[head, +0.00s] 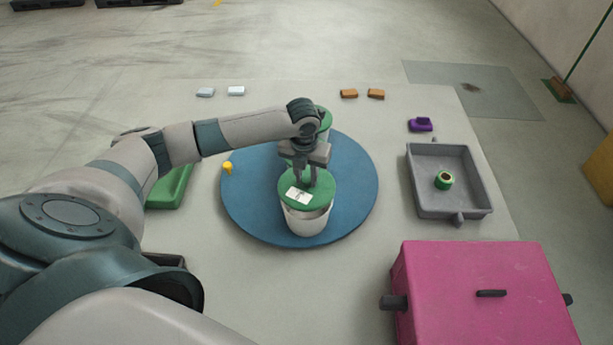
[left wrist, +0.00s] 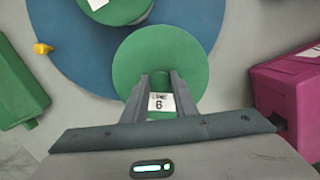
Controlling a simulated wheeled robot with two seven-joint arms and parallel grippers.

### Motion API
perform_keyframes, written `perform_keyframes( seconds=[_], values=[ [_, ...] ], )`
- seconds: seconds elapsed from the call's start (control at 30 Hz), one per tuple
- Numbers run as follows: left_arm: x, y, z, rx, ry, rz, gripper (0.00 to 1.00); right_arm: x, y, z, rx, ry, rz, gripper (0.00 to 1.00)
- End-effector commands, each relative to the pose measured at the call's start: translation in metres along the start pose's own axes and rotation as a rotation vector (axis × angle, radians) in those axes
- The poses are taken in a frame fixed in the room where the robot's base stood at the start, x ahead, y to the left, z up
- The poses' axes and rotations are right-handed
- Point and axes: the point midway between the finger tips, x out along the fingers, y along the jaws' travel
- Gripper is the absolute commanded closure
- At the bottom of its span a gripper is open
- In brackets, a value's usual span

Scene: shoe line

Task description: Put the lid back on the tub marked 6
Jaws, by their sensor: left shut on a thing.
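My left gripper (head: 304,183) is shut on the green round lid (head: 318,195), gripping it near the middle from above. The lid bears a white label, which reads 6 in the left wrist view, where the lid (left wrist: 135,62) also shows. In the head view a white tub (head: 306,223) stands on the blue round mat (head: 350,190) directly under the lid. Part of its rim shows at the front and right, below the lid's edge. I cannot tell whether lid and tub touch. My right gripper is not in view.
Another green-lidded tub (head: 325,118) stands behind my gripper. A yellow peg-like thing (head: 227,167) is at the mat's left edge. A green block (head: 171,187) is left.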

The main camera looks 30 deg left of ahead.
Motion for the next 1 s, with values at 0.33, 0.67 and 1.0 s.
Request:
perform_keyframes(
  seconds=[0.33,0.67,1.0],
  values=[
    [0.029,0.0,-0.004,0.001,0.0,0.0,0.97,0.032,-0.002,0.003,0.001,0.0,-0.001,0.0],
    [0.048,0.0,-0.005,0.0,-0.001,0.0,0.97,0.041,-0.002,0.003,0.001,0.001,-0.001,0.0],
    [0.054,0.0,-0.006,0.0,0.0,0.0,0.97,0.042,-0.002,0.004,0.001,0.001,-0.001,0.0]
  ],
)
